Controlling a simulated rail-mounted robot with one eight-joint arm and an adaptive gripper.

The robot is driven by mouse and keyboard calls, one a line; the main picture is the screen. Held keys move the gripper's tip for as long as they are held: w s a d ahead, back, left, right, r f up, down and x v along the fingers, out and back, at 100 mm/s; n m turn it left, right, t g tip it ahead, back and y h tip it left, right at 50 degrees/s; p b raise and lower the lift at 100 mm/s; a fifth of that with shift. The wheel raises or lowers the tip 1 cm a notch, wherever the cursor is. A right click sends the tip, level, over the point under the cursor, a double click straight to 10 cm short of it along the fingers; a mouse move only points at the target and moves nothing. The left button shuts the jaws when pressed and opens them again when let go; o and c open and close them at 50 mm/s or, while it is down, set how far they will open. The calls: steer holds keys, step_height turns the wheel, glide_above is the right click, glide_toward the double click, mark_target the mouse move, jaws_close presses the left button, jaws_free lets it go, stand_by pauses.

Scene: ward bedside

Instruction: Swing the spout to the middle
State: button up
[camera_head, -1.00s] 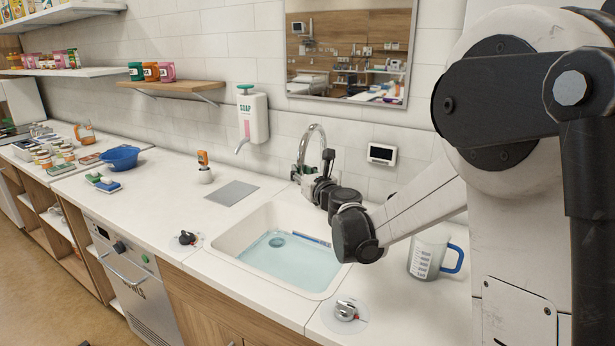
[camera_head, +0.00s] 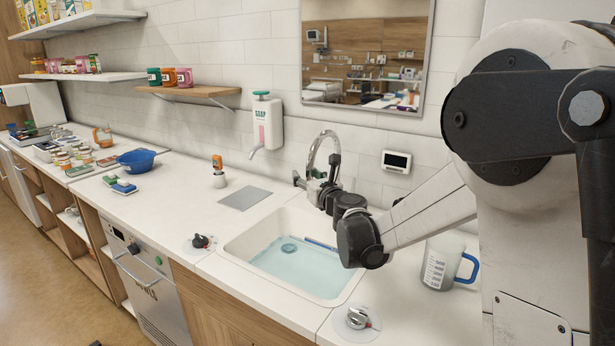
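The chrome faucet spout (camera_head: 322,146) arches up behind the sink (camera_head: 236,246), near its back edge. The sink holds pale blue water. My gripper (camera_head: 318,186) is at the spout, reached from the right by my arm. The fingers overlap the lower part of the faucet. I cannot tell whether they touch it or how far they are open, as the wrist and the small scale hide this. The lower end of the spout is largely hidden behind my gripper.
A soap dispenser (camera_head: 265,122) hangs on the wall left of the faucet. A measuring jug (camera_head: 438,262) with a blue handle stands right of the sink. The counter left of the sink is mostly clear.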

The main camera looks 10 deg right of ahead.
steer(key=shift+d, duration=0.2)
steer(key=shift+s+d, duration=0.1)
steer(key=shift+s, duration=0.2)
steer(key=v, duration=1.1)
steer(key=shift+s, duration=0.2)
steer(key=s+a+n+g+y, duration=0.1)
steer(key=s+a+n+g, duration=0.15)
steer(key=s+n, duration=0.55)
steer(key=s+a+n+g, duration=0.1)
steer(key=s+n+g, duration=0.2)
steer(key=s+n, duration=0.5)
steer(key=s+d+f+n+g+h, duration=0.2)
steer(key=s+d+f+n+h, duration=0.1)
steer(key=s+n, duration=0.5)
steer(key=s+d+f+n+g+h, duration=0.2)
steer(key=s+d+n, duration=0.4)
steer(key=s, duration=0.5)
step_height(320, 180, down, 3)
steer(key=n+h, duration=0.1)
steer(key=n, duration=0.1)
steer(key=shift+d+n+g, duration=0.25)
steer(key=shift+n+g, duration=0.1)
steer(key=shift+n, duration=0.05)
